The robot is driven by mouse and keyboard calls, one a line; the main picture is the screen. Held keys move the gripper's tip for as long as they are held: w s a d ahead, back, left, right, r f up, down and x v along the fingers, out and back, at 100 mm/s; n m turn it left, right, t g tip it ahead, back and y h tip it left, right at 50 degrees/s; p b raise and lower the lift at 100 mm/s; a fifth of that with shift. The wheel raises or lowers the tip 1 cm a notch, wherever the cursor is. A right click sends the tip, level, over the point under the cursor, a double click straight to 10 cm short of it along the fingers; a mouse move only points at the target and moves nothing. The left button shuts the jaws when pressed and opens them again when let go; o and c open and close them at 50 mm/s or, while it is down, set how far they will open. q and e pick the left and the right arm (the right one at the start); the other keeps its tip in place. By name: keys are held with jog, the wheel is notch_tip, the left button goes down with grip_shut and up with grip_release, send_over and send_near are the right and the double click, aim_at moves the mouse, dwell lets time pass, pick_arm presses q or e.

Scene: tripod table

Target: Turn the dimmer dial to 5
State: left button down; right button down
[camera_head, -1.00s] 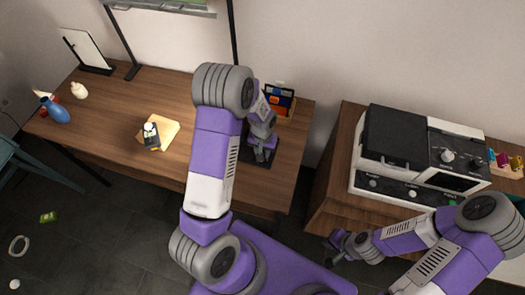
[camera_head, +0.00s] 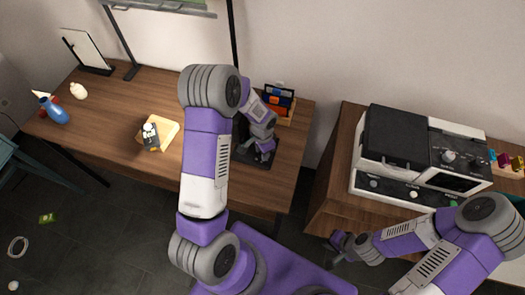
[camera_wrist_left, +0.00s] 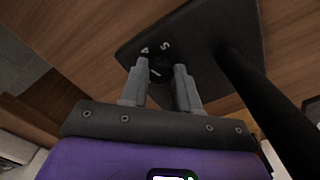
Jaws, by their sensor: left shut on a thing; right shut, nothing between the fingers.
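The dimmer dial (camera_wrist_left: 158,71) is a small black knob with a white pointer mark on a black base plate (camera_wrist_left: 205,32). White numerals 4 and 5 (camera_wrist_left: 165,46) show on the plate above it. The mark seems to lean to the upper left, but the fingers partly hide the dial. My left gripper (camera_wrist_left: 160,78) is shut on the dial, one finger on each side. In the head view my left gripper (camera_head: 263,154) is over the black base (camera_head: 243,157) on the desk. My right gripper (camera_head: 338,251) is shut and empty, low beside the cabinet.
A black post (camera_wrist_left: 255,85) rises from the base near the fingers. A box of colored items (camera_head: 279,106) stands behind the left gripper. A black and white machine (camera_head: 400,160) sits on the right cabinet. The desk's left half holds a notepad (camera_head: 168,131) and bottle (camera_head: 55,112).

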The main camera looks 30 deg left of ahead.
pick_arm(q)
jog(key=shift+m, duration=0.3)
jog(key=c, duration=0.8)
grip_release()
jog(key=shift+r, duration=0.1)
notch_tip(320, 180, up, 7)
jog(key=shift+r+p, duration=0.2)
jog(key=shift+p, duration=0.5)
